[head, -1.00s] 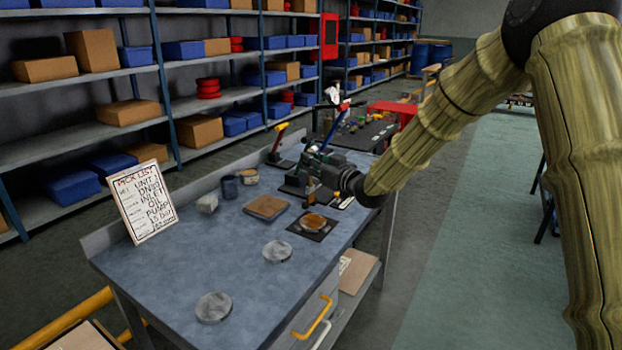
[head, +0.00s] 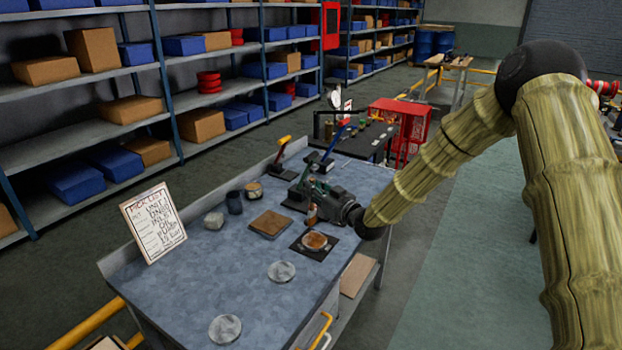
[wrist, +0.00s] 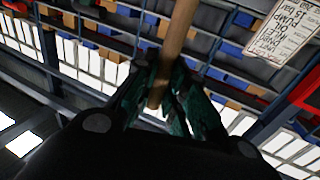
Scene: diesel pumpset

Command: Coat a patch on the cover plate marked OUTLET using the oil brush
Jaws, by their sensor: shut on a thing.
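My gripper (head: 312,190) is over the far right part of the workbench (head: 190,270). In the wrist view its green fingers (wrist: 163,78) are shut on a wooden handle, the oil brush (wrist: 177,35). In the head view a short brown and pale piece (head: 312,213), apparently the brush's lower end, shows below the fingers. A round orange-brown disc (head: 315,241) lies on a dark square mat just below it; whether they touch is unclear. Two round grey plates, one mid-bench (head: 281,271) and one nearer (head: 225,329), lie flat. I cannot read an OUTLET mark on any.
A brown square pad (head: 270,223), a grey lump (head: 213,220), a dark cup (head: 234,202) and a tan-topped tin (head: 253,190) stand left of my gripper. A pick-list board (head: 153,225) leans at the left edge. The bench middle is fairly clear.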

